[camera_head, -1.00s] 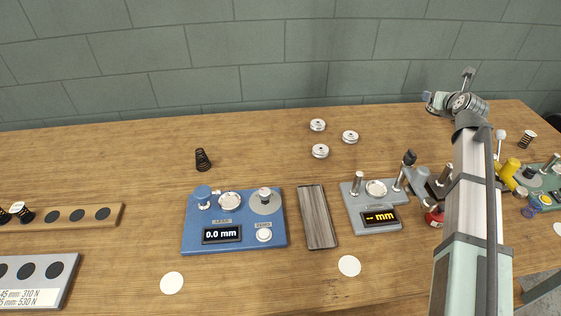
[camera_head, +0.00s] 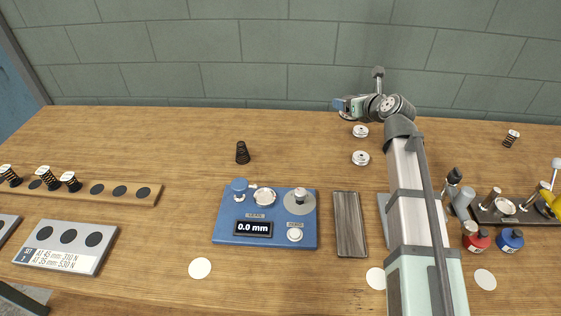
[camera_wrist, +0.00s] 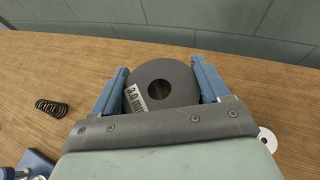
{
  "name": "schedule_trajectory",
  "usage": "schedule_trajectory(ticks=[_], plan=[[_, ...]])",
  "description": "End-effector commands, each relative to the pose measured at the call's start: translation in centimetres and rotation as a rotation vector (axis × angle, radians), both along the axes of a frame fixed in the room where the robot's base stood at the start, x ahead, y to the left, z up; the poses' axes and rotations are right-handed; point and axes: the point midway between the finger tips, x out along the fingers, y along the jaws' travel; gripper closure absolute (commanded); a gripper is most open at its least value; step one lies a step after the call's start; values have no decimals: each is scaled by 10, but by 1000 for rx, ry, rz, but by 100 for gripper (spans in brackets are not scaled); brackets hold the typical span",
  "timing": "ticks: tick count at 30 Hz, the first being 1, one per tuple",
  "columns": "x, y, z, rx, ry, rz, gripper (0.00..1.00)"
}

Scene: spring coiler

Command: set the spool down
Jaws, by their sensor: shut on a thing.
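The spool (camera_wrist: 182,82), a dark grey disc with a centre hole and a "3.0 mm" label, sits between the two blue fingers of my gripper (camera_wrist: 160,82) in the wrist view. My gripper is shut on it. In the head view my gripper (camera_head: 346,106) is at the back of the table near the wall, behind two small silver-white discs. The held spool is hard to make out there. I cannot tell its height above the table.
Two silver-white discs (camera_head: 361,131) (camera_head: 361,158) lie just in front of my gripper. A black spring (camera_head: 242,152) stands left. A blue gauge (camera_head: 265,216) reading 0.0 mm and a wooden-grey plate (camera_head: 349,224) are nearer. The back left of the table is clear.

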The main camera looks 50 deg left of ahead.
Motion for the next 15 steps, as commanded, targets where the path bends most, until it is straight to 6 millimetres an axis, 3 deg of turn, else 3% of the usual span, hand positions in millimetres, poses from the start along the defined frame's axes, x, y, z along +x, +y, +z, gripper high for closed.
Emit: schedule_trajectory(ticks=[1,9,15], plan=[[-20,14,1,3,-1,38,71],[-117,70,3,15,-7,227,71],[-167,93,5,24,-10,323,71]])
